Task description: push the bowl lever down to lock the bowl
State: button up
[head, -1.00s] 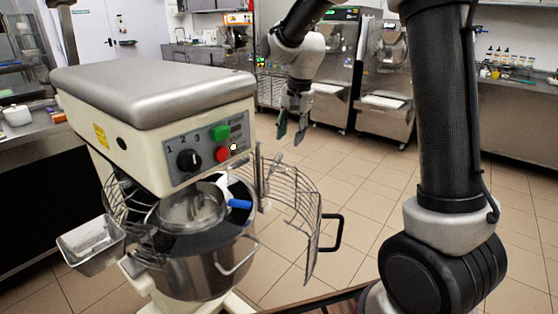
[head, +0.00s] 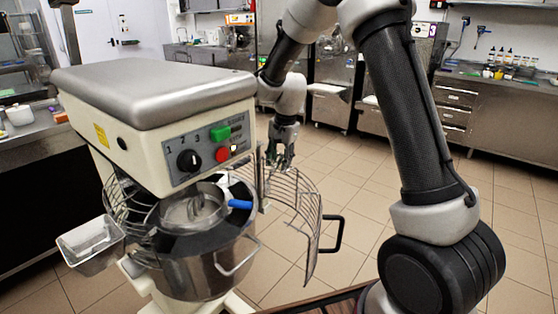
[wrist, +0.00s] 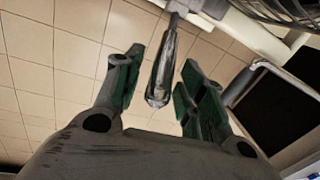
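A grey metal lever (wrist: 163,75) with a rounded end shows in the wrist view and looks like the bowl lever. It hangs from a bracket at the top of the picture, near the pale machine body. My gripper (wrist: 158,75) is open, with one green-padded finger on each side of the lever; I see no clear contact. In the head view my gripper (head: 281,158) is beside the right side of the mixer (head: 150,125), behind the wire guard. The lever cannot be told apart there. The steel bowl (head: 205,268) sits under the mixer head.
The wire guard (head: 308,212) stands swung open to the right, with a black handle (head: 333,234). A blue-handled part (head: 240,204) is at the bowl's rim. A metal chute (head: 90,240) is at the left. Tiled floor is free to the right; freezers and counters stand behind.

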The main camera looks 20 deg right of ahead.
jog(key=shift+c, duration=0.5)
grip_shut()
jog(key=shift+d+f, duration=0.1)
notch_tip(320, 180, down, 8)
jog(key=w+d+m+g+y, duration=0.1)
jog(key=g+y, duration=0.5)
jog(key=y, duration=0.3)
jog(key=shift+d+f+y, duration=0.15)
jog(key=shift+d+y, duration=0.05)
jog(key=shift+y, duration=0.1)
jog(key=shift+f+g, duration=0.1)
jog(key=shift+g, duration=0.2)
